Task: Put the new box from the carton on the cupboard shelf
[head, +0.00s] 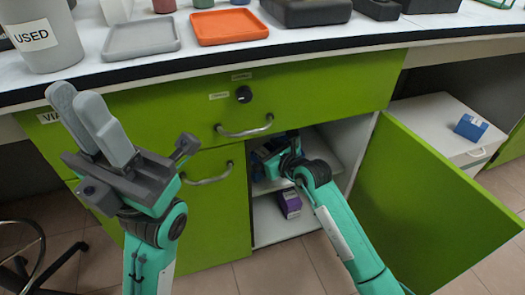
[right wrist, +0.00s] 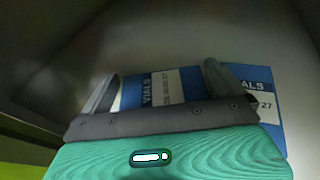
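The open cupboard has an upper shelf (head: 322,152) inside, and my right gripper (head: 268,150) reaches in at that level. In the right wrist view, a blue and white box marked VIALS (right wrist: 160,88) fills the space between the fingers of my right gripper (right wrist: 162,88), which look shut on it. A second blue and white vials box (right wrist: 263,103) stands just right of the right finger. The underside of the held box is hidden. My left gripper (head: 76,93) is raised in front of the counter, empty, its fingers together. I cannot make out the carton.
The green cupboard door (head: 430,200) stands wide open to the right. A purple box (head: 289,203) is on the cupboard floor. A blue box (head: 470,127) lies on a white drawer unit (head: 430,115). Trays and a USED bin (head: 45,50) stand on the counter.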

